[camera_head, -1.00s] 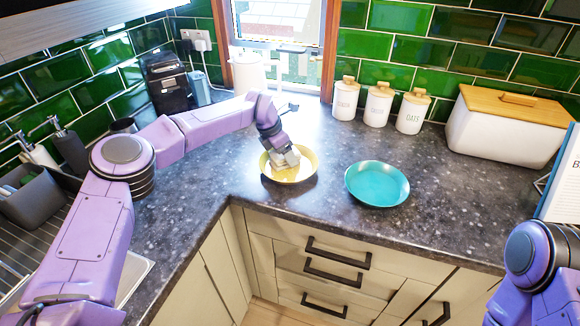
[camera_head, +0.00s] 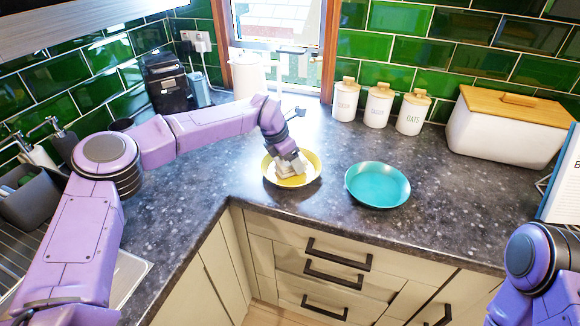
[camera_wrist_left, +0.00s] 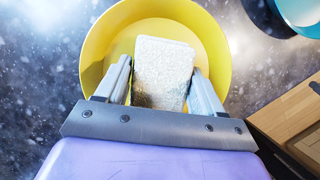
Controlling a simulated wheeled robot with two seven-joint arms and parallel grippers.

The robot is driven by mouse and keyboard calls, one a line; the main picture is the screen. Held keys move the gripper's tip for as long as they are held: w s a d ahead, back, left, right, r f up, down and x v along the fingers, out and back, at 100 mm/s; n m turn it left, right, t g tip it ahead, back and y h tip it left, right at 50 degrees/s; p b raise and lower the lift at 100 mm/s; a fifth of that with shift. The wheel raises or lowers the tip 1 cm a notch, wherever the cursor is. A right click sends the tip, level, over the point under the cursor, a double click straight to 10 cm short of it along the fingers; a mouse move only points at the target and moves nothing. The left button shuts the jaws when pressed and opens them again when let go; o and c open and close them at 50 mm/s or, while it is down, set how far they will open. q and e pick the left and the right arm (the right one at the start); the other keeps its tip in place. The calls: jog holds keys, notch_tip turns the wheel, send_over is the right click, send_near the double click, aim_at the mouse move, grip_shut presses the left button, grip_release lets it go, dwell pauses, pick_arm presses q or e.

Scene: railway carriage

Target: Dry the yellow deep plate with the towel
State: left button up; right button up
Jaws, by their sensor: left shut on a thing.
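The yellow deep plate (camera_head: 311,161) stands upright on the dark speckled countertop, left of a teal plate. In the left wrist view the yellow plate (camera_wrist_left: 215,45) lies right beyond my fingers. My left gripper (camera_head: 288,165) is shut on a pale folded towel (camera_wrist_left: 165,65), which is held down inside the yellow plate. In the left wrist view the towel sits between the two fingers (camera_wrist_left: 162,85). Whether it touches the plate's bottom is hard to tell. My right arm shows at the lower right of the head view, but its gripper is out of view.
The teal plate (camera_head: 377,185) stands close by on the right. Three white canisters (camera_head: 378,104) and a bread bin (camera_head: 510,125) stand at the back wall. A black coffee machine (camera_head: 166,85) is at the back left. The counter's front edge is near the plates.

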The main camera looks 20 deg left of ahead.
pick_arm(q)
jog(key=shift+w+a+r, duration=0.15)
jog(key=shift+w+a, duration=0.1)
notch_tip(320, 180, up, 9)
jog(key=p, duration=0.5)
jog(key=shift+f+p, duration=0.2)
jog(key=shift+p, duration=0.15)
jog(key=shift+f, duration=0.1)
jog(key=shift+f, duration=0.1)
